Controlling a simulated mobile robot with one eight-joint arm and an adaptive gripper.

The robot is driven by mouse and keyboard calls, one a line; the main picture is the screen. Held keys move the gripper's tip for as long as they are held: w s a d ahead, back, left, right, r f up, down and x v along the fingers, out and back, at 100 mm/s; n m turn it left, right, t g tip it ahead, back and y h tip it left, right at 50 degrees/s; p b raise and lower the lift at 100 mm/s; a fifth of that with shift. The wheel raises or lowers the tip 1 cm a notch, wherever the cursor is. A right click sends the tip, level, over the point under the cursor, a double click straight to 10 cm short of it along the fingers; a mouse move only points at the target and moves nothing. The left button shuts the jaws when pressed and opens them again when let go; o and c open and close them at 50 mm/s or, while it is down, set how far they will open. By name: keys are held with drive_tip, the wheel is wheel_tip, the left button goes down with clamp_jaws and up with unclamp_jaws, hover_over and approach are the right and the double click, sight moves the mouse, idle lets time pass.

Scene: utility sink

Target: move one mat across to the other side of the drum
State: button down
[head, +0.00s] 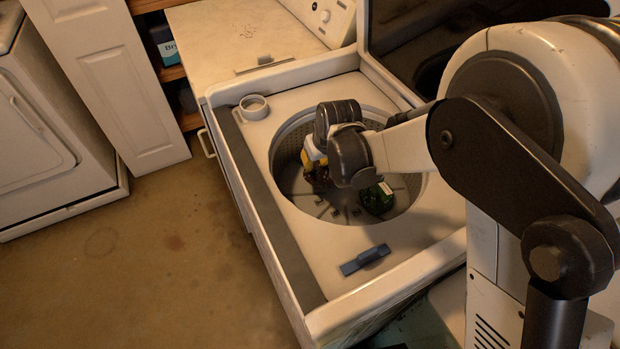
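The drum (292,182) is the round, perforated metal tub of an open top-loading washer. A dark green, crumpled-looking piece (378,199) lies on the drum floor at the right; it may be a mat. A small yellow and brown patch (316,165) shows at the drum's left side, close to my gripper (318,172); I cannot tell whether it is a mat. My arm reaches in from the right, with its dark wrist over the drum. The wrist hides much of the drum's middle and back. The fingertips are not clear, so I cannot tell whether they hold anything.
The washer's raised lid (420,40) stands behind the drum. A white round cup (254,107) sits at the top's back left corner, and a blue flat piece (365,260) at the front. Another white appliance (40,140) stands at the left; floor between is clear.

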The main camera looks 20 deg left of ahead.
sight(306, 173)
drive_tip(key=a, duration=0.1)
drive_tip(key=a+f, duration=0.2)
drive_tip(key=shift+s+b, duration=0.25)
drive_tip(key=shift+b, duration=0.15)
drive_tip(key=shift+d+f+b, duration=0.1)
drive_tip(key=shift+f+b, duration=0.9)
drive_tip(key=shift+f, duration=0.85)
drive_tip(key=shift+f, duration=0.2)
drive_tip(key=c, duration=1.4)
unclamp_jaws()
drive_tip(key=shift+r, duration=0.15)
